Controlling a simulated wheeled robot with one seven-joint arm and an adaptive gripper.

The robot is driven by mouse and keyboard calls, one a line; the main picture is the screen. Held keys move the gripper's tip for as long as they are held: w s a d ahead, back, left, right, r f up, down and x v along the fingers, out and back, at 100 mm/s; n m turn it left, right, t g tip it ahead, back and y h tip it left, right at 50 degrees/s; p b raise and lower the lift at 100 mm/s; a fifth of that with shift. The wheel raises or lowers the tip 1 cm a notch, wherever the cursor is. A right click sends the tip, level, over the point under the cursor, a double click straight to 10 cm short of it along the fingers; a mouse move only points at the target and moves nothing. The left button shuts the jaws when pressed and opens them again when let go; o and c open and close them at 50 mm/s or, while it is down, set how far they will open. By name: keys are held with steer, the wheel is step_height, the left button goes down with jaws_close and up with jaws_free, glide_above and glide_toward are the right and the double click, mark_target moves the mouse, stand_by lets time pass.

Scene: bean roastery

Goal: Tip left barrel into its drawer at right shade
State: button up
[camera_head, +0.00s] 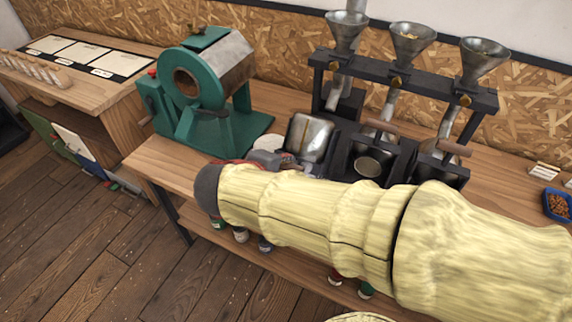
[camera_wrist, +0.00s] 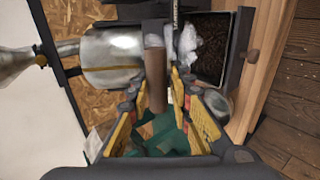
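The left barrel (camera_head: 311,137), a shiny metal drum, sits tilted in the black stand under the left funnel. In the wrist view the barrel (camera_wrist: 112,58) lies at upper left, with its brown wooden handle (camera_wrist: 155,62) between my fingertips. My gripper (camera_wrist: 160,88) has yellow-padded fingers that appear closed about this handle. In the head view my gripper (camera_head: 272,158) is at the barrel's left, mostly covered by my arm. An open drawer (camera_wrist: 249,22) with a wooden knob holds dark beans (camera_wrist: 211,45) beside the barrel; the head view does not show it clearly.
The middle barrel (camera_head: 368,165) and right barrel (camera_head: 440,160) stand to the right under their funnels. A green roaster (camera_head: 190,100) stands at left. A blue bean tray (camera_head: 557,205) is at far right. My sleeved arm covers much of the bench front. Several small tins show below.

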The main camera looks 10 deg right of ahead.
steer(key=o, duration=0.4)
steer(key=shift+f, duration=0.1)
steer(key=v, duration=1.2)
steer(key=shift+c, duration=0.4)
stand_by(1.6)
